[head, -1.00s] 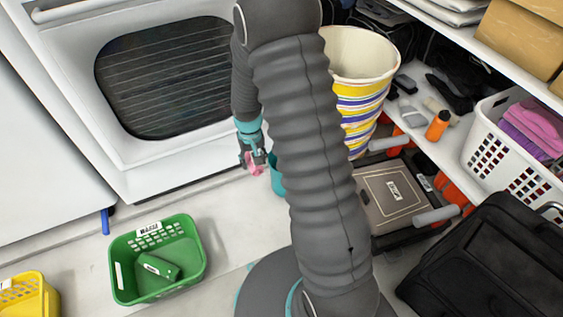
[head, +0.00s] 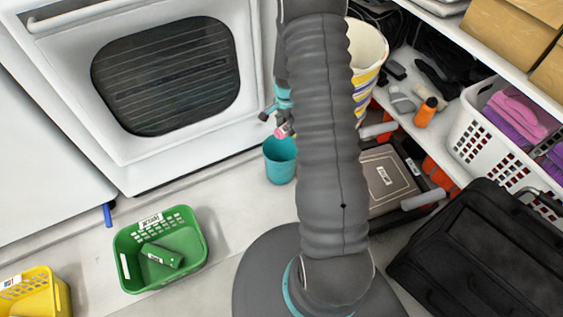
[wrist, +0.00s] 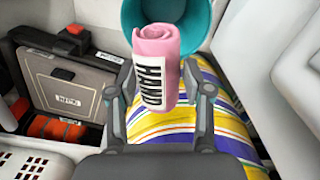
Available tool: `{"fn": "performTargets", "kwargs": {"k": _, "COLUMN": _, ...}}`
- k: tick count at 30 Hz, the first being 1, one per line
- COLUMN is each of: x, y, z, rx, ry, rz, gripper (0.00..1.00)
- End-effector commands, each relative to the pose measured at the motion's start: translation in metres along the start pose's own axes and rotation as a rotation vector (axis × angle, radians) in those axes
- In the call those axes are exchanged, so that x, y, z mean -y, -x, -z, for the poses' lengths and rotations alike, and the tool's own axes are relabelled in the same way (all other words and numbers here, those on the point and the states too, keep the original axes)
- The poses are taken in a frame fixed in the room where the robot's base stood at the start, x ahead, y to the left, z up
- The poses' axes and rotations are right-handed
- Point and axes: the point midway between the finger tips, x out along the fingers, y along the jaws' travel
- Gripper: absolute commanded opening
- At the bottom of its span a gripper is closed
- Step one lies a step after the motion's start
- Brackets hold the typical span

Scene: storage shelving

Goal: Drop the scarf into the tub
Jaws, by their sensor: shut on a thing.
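A pink rolled cloth (wrist: 157,45) with a white label reading "HAND" is held between the fingers of my gripper (wrist: 165,78). I see no other scarf-like thing apart. In the head view my gripper (head: 274,112) hangs in front of the oven, with a bit of the pink cloth (head: 283,131) showing beside my arm. A teal round tub (head: 280,165) stands on the floor just below it. In the wrist view the tub (wrist: 129,28) opens behind the cloth's upper end. The cloth appears to be above the rim; the exact height is unclear.
A tall striped bin (head: 369,55) stands behind my arm. A green basket (head: 160,250) holds a green box, with a yellow basket (head: 35,295) to its left. A white laundry basket (head: 480,135), shelves and a black suitcase (head: 480,250) crowd the right. Floor between green basket and tub is clear.

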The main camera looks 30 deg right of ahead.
Motion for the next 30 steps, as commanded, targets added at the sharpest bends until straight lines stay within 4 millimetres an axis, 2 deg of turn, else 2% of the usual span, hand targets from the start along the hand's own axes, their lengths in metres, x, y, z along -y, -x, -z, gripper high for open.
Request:
{"fn": "performTargets", "kwargs": {"k": 6, "x": 0.000, "y": -0.027, "z": -0.001, "rx": 0.001, "ry": 0.002, "rz": -0.001, "gripper": 0.16}}
{"fn": "performTargets", "kwargs": {"k": 12, "x": 0.000, "y": -0.045, "z": -0.001, "rx": 0.000, "ry": 0.003, "rz": -0.001, "gripper": 0.16}}
{"fn": "performTargets", "kwargs": {"k": 23, "x": 0.000, "y": -0.049, "z": -0.001, "rx": 0.000, "ry": 0.003, "rz": 0.000, "gripper": 0.16}}
{"fn": "performTargets", "kwargs": {"k": 24, "x": 0.000, "y": -0.049, "z": -0.001, "rx": 0.000, "ry": 0.003, "rz": 0.000, "gripper": 0.60}}
{"fn": "performTargets", "kwargs": {"k": 26, "x": 0.000, "y": -0.049, "z": -0.001, "rx": 0.000, "ry": 0.003, "rz": 0.000, "gripper": 0.75}}
{"fn": "performTargets", "kwargs": {"k": 27, "x": 0.000, "y": -0.049, "z": -0.001, "rx": 0.000, "ry": 0.003, "rz": 0.000, "gripper": 0.79}}
{"fn": "performTargets", "kwargs": {"k": 30, "x": 0.000, "y": -0.049, "z": -0.001, "rx": 0.000, "ry": 0.003, "rz": 0.000, "gripper": 0.79}}
